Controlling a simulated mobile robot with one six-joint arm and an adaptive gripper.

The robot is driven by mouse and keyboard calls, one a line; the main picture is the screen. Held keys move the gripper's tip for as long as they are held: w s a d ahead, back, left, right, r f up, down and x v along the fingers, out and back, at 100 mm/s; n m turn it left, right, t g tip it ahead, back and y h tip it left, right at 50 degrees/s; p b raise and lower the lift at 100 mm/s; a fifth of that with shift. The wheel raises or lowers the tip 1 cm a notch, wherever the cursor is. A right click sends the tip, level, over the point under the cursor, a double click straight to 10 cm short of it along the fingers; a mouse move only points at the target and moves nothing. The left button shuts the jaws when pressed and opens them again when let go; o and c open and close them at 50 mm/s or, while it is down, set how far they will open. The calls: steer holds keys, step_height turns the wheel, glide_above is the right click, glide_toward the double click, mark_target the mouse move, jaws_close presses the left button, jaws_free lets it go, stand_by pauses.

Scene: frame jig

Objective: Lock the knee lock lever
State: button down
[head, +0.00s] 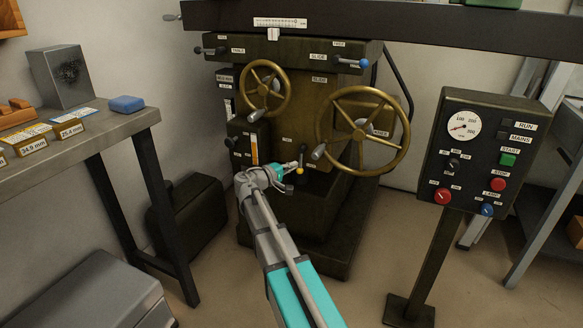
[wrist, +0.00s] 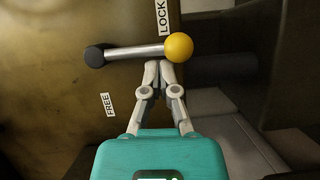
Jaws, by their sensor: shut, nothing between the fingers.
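The knee lock lever has a black pivot (wrist: 95,55), a metal rod (wrist: 137,50) and a yellow ball knob (wrist: 179,46). In the wrist view the rod lies nearly level, with the ball slightly higher than the pivot. The LOCK label (wrist: 163,15) is just above the rod near the ball. The FREE label (wrist: 107,104) is below the pivot. My gripper (wrist: 160,66) is shut and empty, its fingertips just under the rod beside the ball; I cannot tell whether they touch. In the head view the ball (head: 299,171) hangs below the pivot, with my gripper (head: 291,166) at its left.
Two brass handwheels, a small one (head: 264,89) and a large one (head: 362,130), stand out from the machine above my gripper. A control pedestal (head: 477,150) stands at the right. A workbench (head: 85,133) with blocks is at the left. Bare floor lies between machine and pedestal.

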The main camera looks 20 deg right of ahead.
steer(key=v, duration=1)
steer(key=shift+f, duration=0.2)
steer(key=shift+s, duration=0.1)
stand_by(0.4)
